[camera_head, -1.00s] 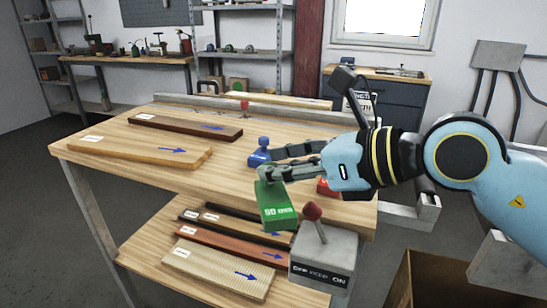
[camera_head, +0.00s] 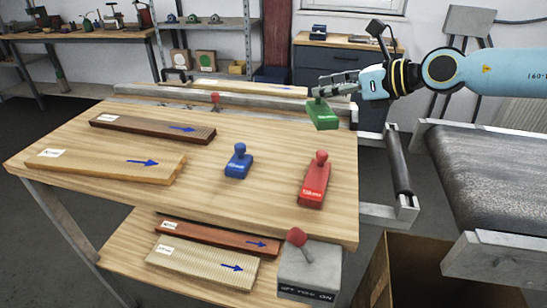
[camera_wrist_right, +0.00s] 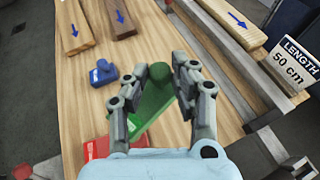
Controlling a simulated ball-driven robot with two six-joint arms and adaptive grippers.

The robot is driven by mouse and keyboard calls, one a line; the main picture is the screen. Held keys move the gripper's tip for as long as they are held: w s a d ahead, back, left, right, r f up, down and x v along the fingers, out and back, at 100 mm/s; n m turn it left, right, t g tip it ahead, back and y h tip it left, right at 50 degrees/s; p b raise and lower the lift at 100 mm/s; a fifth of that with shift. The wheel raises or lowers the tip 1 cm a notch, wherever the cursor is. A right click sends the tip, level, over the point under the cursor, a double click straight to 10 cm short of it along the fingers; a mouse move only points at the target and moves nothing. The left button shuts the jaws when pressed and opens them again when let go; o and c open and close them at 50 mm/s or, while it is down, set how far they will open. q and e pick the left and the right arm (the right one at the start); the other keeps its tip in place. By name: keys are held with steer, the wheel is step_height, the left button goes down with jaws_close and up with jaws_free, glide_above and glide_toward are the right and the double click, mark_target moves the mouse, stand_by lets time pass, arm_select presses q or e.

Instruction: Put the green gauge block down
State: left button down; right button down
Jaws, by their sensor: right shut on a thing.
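The green gauge block (camera_head: 322,114) is in my right gripper (camera_head: 318,91) near the far right part of the wooden table (camera_head: 265,135). In the right wrist view the green block (camera_wrist_right: 152,105) lies between the two fingers of the right gripper (camera_wrist_right: 155,80), which is shut on its knob. I cannot tell whether its underside touches the table. The blue gauge block (camera_head: 238,161) and the red gauge block (camera_head: 314,181) stand on the table, knobs up, apart from the green one. My left gripper is not in view.
Two wooden boards with blue arrows, one dark (camera_head: 152,129) and one light (camera_head: 105,165), lie at the table's left. A metal rail (camera_head: 240,109) runs along the back. A grey box with a red-knobbed lever (camera_head: 309,270) stands in front. A conveyor (camera_head: 490,175) is at right.

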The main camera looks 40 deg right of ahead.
steer(key=a+f, duration=0.2)
steer(key=a, duration=0.1)
steer(key=w+a+f, duration=0.1)
steer(key=a+f, duration=0.1)
steer(key=a, duration=0.2)
steer(key=w+a+f, duration=0.1)
steer(key=a+f, duration=0.2)
steer(key=a, duration=0.1)
steer(key=shift+w+a, duration=0.15)
step_height(320, 180, down, 4)
steer(key=shift+r+b, duration=0.1)
steer(key=shift+b, duration=0.35)
steer(key=c, duration=1.1)
jaws_free()
